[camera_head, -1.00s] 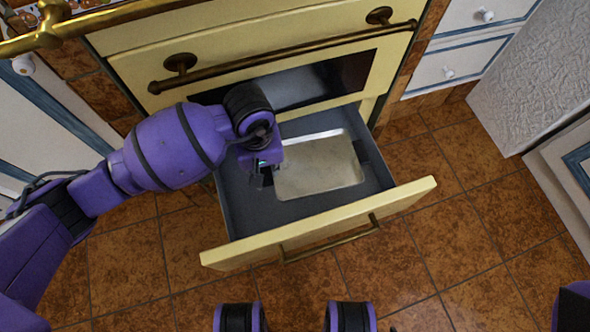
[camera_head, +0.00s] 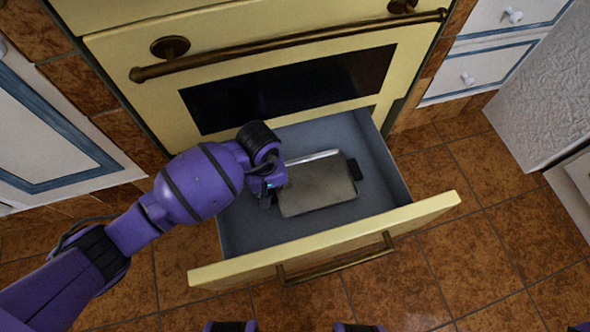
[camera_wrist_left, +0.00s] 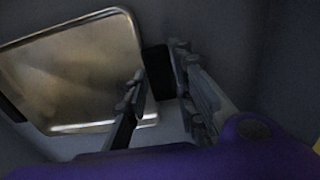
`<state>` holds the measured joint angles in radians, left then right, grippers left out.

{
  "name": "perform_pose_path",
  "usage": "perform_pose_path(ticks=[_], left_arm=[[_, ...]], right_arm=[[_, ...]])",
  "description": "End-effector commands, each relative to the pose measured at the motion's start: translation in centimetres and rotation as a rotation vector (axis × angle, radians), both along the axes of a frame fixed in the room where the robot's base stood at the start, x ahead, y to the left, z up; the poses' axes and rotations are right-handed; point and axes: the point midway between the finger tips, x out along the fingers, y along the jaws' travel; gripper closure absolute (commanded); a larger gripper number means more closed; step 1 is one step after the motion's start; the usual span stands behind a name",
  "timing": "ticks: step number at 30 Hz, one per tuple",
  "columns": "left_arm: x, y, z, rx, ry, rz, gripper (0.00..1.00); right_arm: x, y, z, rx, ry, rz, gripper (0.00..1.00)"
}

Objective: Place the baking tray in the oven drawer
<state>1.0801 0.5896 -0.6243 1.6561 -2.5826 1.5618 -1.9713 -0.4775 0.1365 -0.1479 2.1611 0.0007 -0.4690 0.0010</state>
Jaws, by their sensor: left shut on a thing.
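The baking tray (camera_head: 320,190) is a shallow metal rectangle with dark handles at its short ends. It is inside the open oven drawer (camera_head: 390,165), roughly level, close to the drawer's floor; I cannot tell whether it touches the floor. My left gripper (camera_head: 270,191) is at the tray's left end, inside the drawer, and shut on its handle. In the left wrist view, the fingers (camera_wrist_left: 158,88) flank the tray's black handle, and the tray (camera_wrist_left: 75,70) fills the upper left. My right gripper is not in view.
The yellow oven (camera_head: 240,60) stands behind the drawer, with a brass bar (camera_head: 290,45) across its front. The drawer's front panel (camera_head: 330,245) has a brass handle. White cabinets stand on both sides. The tiled floor (camera_head: 490,200) to the right is clear.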

Motion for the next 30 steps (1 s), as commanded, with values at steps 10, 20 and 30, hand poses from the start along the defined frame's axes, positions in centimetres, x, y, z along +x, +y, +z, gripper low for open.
perform_pose_path(ticks=[10,20,30], left_arm=[[0.0,0.0,-0.4,-0.001,-0.001,-0.001,1.00],[0.0,0.0,-0.5,0.000,-0.001,-0.001,0.57],[0.2,0.1,1.4,0.000,-0.006,-0.002,0.57]], right_arm=[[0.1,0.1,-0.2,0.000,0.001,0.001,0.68],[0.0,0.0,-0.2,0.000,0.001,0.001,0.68],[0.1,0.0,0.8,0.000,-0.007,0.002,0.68]])
